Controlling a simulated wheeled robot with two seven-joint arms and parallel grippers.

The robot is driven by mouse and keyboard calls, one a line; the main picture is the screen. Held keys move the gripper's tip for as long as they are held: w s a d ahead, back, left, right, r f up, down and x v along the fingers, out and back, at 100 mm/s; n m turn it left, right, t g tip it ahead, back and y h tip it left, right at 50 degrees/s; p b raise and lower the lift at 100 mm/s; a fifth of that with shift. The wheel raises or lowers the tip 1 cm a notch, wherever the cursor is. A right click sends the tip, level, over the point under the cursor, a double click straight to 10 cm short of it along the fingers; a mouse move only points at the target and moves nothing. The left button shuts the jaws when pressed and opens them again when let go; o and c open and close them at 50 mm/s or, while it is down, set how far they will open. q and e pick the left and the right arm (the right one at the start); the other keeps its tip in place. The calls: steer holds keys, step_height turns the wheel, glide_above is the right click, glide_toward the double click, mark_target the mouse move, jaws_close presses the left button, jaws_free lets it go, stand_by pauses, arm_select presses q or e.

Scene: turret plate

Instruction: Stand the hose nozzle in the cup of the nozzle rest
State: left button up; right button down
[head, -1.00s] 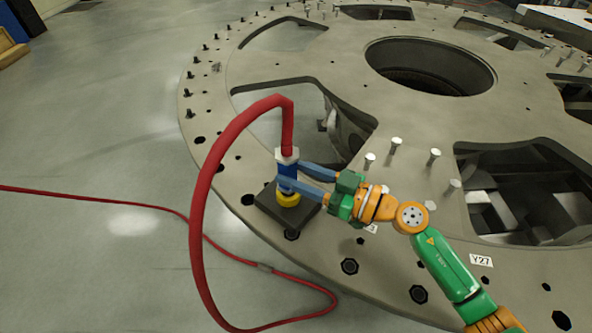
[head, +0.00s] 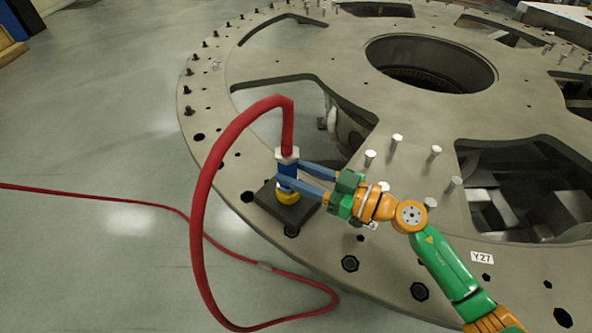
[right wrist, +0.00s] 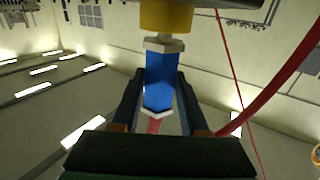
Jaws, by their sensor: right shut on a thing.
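The hose nozzle (head: 287,170) has a blue body with pale collars and stands about upright, the red hose rising from its top. My right gripper (head: 286,180) is shut on the blue body, and its fingers also flank the nozzle (right wrist: 160,85) in the right wrist view. The nozzle rest has a dark square base (head: 294,214) on the plate's rim and a yellow cup (head: 287,197). In the right wrist view the nozzle's narrow tip meets the cup (right wrist: 167,16); how deep it sits I cannot tell. My left gripper is not in view.
The red hose (head: 197,230) loops left over the plate's edge and lies on the floor. Upright bolts (head: 397,139) stand on the turret plate (head: 330,60) right of the rest. Large cutouts open behind the rest and at right.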

steer(key=shift+f+b, duration=0.35)
steer(key=shift+f, duration=0.25)
stand_by(0.3)
